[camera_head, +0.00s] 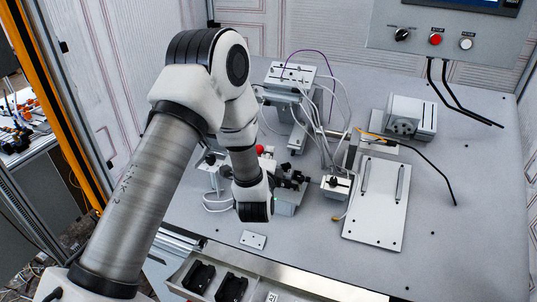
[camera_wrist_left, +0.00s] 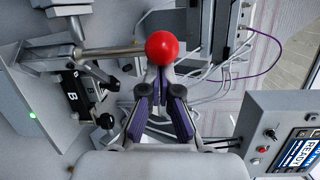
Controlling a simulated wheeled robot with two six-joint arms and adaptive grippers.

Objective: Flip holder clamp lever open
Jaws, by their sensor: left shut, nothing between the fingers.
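The clamp lever is a metal rod (camera_wrist_left: 110,50) with a red ball knob (camera_wrist_left: 162,47) at its end. In the left wrist view the rod runs from the left to the knob. The knob also shows in the head view (camera_head: 259,149), beside my wrist. My left gripper (camera_wrist_left: 160,74) is shut and empty, its purple-padded fingertips right by the knob; whether they touch it I cannot tell. In the head view my wrist hides the fingers. The holder (camera_head: 288,200) has black clamp parts (camera_wrist_left: 86,91) on top and is partly hidden by my wrist. My right gripper is out of view.
A grey device (camera_head: 290,73) with several cables stands behind. A white plate with two handles (camera_head: 378,222) lies to the right, near a grey box (camera_head: 410,118). A control panel (camera_head: 440,35) is at the upper right. A tray of black parts (camera_head: 200,277) is at the front.

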